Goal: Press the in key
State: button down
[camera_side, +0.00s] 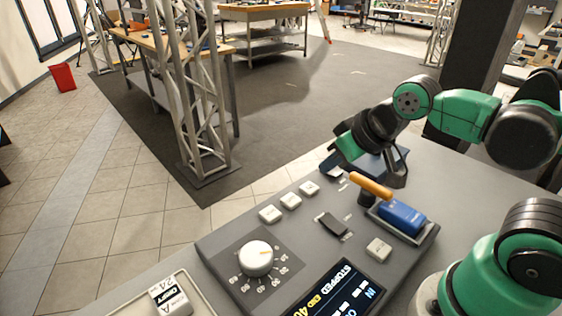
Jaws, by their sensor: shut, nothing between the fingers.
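A grey control panel (222,240) lies on the table. Three small white keys (290,201) stand in a slanting row near its far edge, and another pale key (378,249) sits nearer, right of the display. Their markings are too small to read, so I cannot tell which is the in key. The display (335,292) shows upside-down text including "STOPPED" and "IN". My gripper (397,181) is shut and empty, pointing down above the panel's far right part, beyond the orange handle. It appears apart from the keys; its exact height is unclear.
An orange handle (370,185) and a blue block (402,216) in a shallow tray lie close to my gripper. A dark rocker switch (332,224) and a white knob (257,258) are on the panel. A white labelled block (170,298) sits at lower left.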

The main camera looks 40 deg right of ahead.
jog(key=shift+r, duration=0.1)
notch_tip(320, 180, up, 5)
jog(key=m+g, duration=0.7)
jog(key=m, duration=1.1)
send_over(308, 187)
jog(key=shift+f, duration=0.25)
notch_tip(308, 187, down, 14)
jog(key=shift+r, duration=0.1)
